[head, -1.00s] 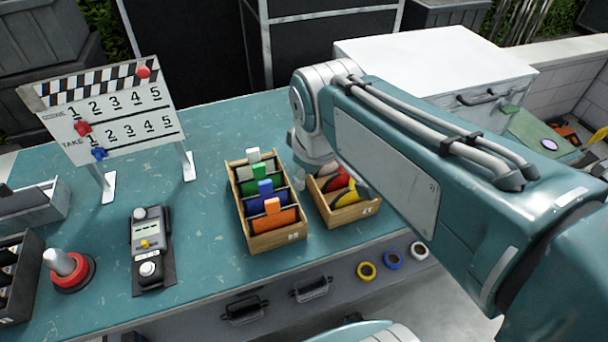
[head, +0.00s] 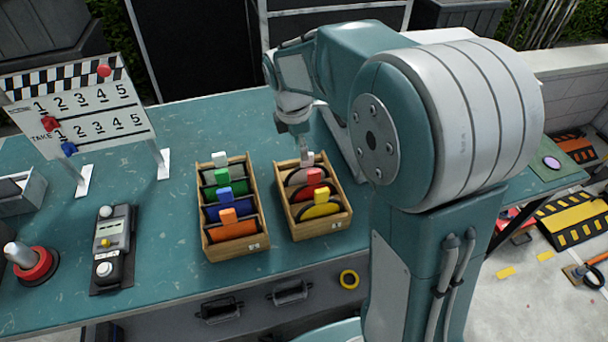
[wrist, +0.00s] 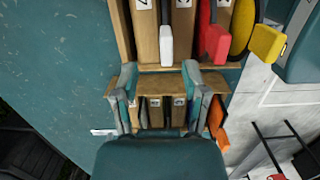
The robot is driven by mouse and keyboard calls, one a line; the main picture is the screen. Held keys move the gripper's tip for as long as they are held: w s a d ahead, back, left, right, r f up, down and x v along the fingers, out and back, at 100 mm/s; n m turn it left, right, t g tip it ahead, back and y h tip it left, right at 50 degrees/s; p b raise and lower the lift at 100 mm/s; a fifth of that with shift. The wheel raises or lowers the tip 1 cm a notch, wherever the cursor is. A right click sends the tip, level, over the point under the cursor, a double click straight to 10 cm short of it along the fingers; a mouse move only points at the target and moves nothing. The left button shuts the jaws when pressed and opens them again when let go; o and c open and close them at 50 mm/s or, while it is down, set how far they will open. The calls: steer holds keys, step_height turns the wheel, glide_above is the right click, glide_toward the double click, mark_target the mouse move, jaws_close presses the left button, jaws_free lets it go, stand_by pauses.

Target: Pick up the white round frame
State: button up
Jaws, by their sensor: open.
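The white round frame (head: 299,177) stands at the back of the right wooden box (head: 318,228), with its white tab (head: 307,159) upright. Red and yellow round frames stand in front of it. In the wrist view the white tab (wrist: 166,45) lies just beyond the fingertips, between the two finger lines. My gripper (wrist: 160,74) is open and empty. In the head view my gripper (head: 300,146) is close above and behind the white tab. I cannot tell if they touch.
A left wooden box (head: 235,245) with white, green, blue and orange tabs stands beside the right one. A control box (head: 113,250) and a clapperboard (head: 80,110) are further left.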

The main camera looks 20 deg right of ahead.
mark_target(309, 164)
steer(key=shift+d+f, duration=0.45)
steer(key=shift+f, duration=0.25)
steer(key=f, duration=0.3)
steer(key=shift+s+d+f, duration=0.3)
steer(key=shift+d+f, duration=0.05)
steer(key=shift+d, duration=0.05)
steer(key=shift+a+f, duration=0.15)
steer(key=shift+f, duration=0.35)
steer(key=shift+a, duration=0.1)
steer(key=shift+d, duration=0.2)
jaws_close()
